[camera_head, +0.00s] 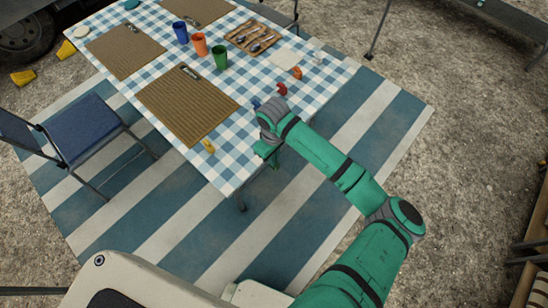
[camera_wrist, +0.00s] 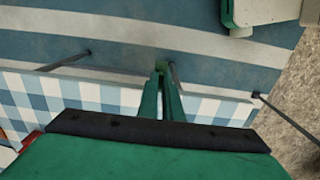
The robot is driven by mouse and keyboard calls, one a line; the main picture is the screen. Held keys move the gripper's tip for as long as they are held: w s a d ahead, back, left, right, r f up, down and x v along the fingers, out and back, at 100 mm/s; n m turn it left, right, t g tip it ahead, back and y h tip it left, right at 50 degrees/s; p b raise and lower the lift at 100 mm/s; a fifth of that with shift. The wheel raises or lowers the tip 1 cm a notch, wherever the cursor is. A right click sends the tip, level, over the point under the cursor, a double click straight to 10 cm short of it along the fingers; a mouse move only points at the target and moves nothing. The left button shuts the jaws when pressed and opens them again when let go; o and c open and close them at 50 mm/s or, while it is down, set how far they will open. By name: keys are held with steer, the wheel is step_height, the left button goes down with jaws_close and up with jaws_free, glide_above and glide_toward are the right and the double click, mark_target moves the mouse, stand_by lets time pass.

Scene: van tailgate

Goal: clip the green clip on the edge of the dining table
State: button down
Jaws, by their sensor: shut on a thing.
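The dining table (camera_head: 228,172) has a blue-and-white checked cloth, and its near right edge runs below my gripper (camera_head: 268,156). In the wrist view, my gripper (camera_wrist: 161,88) has its two green fingers close together, and they reach across the table edge (camera_wrist: 205,92) with the striped rug beyond. A small dark green piece, seemingly the green clip (camera_wrist: 161,66), shows between the fingertips. The clip is mostly hidden by the fingers and cannot be picked out in the head view. I cannot tell whether its jaws touch the table edge.
On the table lie a yellow clip (camera_head: 208,146), a blue clip (camera_head: 256,104), a red clip (camera_head: 281,89) and an orange clip (camera_head: 297,73). A woven placemat (camera_head: 185,108), cups and a cutlery tray (camera_head: 241,31) stand farther back. A blue chair (camera_head: 85,128) is at left.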

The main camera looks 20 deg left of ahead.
steer(key=shift+w+a, duration=0.25)
steer(key=shift+a, duration=0.45)
steer(key=shift+w+a, duration=0.3)
steer(key=shift+a, duration=0.45)
steer(key=shift+w+a, duration=0.25)
steer(key=shift+a, duration=0.45)
stand_by(0.9)
stand_by(0.4)
steer(key=c, duration=1.9)
jaws_free()
steer(key=shift+o, duration=0.2)
step_height(320, 180, up, 11)
steer(key=shift+f, duration=0.1)
